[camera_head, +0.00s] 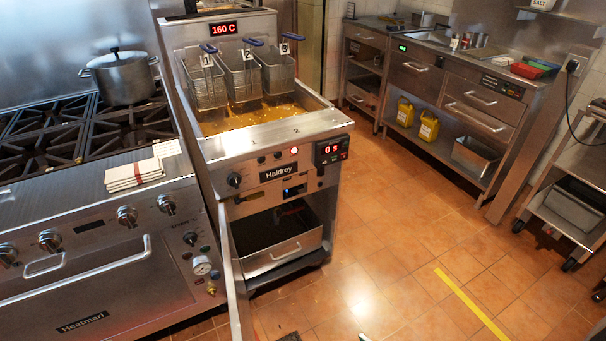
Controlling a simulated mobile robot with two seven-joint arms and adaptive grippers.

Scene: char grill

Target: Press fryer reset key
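The steel fryer (223,150) stands in the centre-left, with oil and several wire baskets (241,78) in its vat. Its front panel bears a Haldrey label (279,173), a black knob (234,180), small buttons, a lit red lamp (294,150) and a black timer unit (330,151) with red digits and small keys. A display behind the vat (223,29) reads 160 C. I cannot tell which key is the reset key. The fryer's lower door (231,272) hangs open, showing a steel drawer pan (284,253). Neither of my grippers can be made out.
A range (100,255) with a lidded pot (121,76) and folded cloth (134,175) adjoins the fryer's left. Counters with drawers (476,103) and yellow jugs (428,125) stand back right. A wheeled rack (562,205) stands far right. The tiled floor (400,270) between is largely clear.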

